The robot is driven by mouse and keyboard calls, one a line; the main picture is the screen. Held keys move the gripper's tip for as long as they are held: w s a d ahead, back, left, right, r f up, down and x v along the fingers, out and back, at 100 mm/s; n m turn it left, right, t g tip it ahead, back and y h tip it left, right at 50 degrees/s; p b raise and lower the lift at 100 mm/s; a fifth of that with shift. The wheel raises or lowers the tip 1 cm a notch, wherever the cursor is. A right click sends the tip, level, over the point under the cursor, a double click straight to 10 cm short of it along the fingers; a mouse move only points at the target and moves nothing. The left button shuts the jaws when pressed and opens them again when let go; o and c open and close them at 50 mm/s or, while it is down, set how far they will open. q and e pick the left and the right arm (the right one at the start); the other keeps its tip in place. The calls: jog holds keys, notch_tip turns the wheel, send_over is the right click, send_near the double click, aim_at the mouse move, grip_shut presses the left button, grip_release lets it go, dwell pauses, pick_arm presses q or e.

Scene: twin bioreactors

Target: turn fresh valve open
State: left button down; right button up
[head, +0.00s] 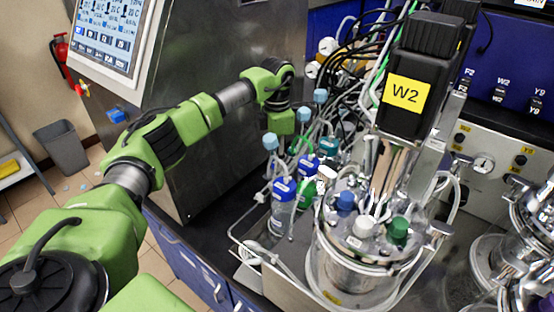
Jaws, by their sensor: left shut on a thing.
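My left arm reaches in from the left and bends down at the wrist behind the bottles. My left gripper (288,120) is at the arm's far end, beside the tubing and the blue-capped bottles. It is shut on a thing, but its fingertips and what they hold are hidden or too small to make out. I cannot pick out the fresh valve or tell its handle's position. The bioreactor with the black W2 motor (420,75) stands right of the gripper. My right gripper is not in view.
Several bottles with blue caps (285,190) and green caps crowd the tray left of the steel vessel (350,265). Loose tubes and cables hang around them. A steel cabinet with a screen (108,30) stands at the left. A second vessel (535,215) is at the right edge.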

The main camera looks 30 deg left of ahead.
pick_arm(q)
jog(key=n, duration=0.5)
jog(key=shift+n, duration=0.3)
jog(key=n, duration=0.5)
jog(key=shift+r, duration=0.1)
jog(key=shift+n, duration=0.3)
jog(key=c, duration=1.8)
grip_release()
notch_tip(320, 180, up, 12)
